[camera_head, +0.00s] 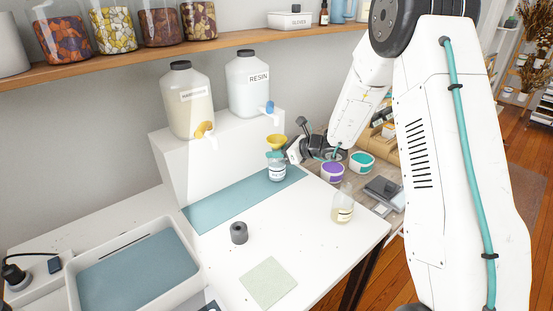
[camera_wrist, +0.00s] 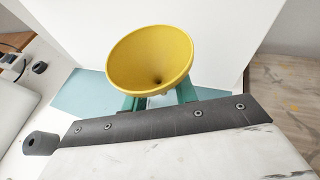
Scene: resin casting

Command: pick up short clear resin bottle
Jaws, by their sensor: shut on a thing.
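The short clear resin bottle (camera_head: 277,174), with a white label, is upright at the right end of the teal mat (camera_head: 225,208). A yellow funnel (camera_head: 276,141) sits at its top. My gripper (camera_head: 276,155) reaches in from the right and is shut on the bottle near its neck, just under the funnel. I cannot tell whether the bottle's base touches the mat. In the wrist view, the funnel (camera_wrist: 150,58) fills the middle above the teal fingers and hides the bottle.
A large resin jug (camera_head: 248,85) and hardener jug (camera_head: 188,105) stand on a white riser behind. A second small bottle (camera_head: 342,212) with yellowish liquid stands at the right edge. Purple (camera_head: 332,173) and teal (camera_head: 361,163) tubs are nearby. A dark cap (camera_head: 239,233) lies front left.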

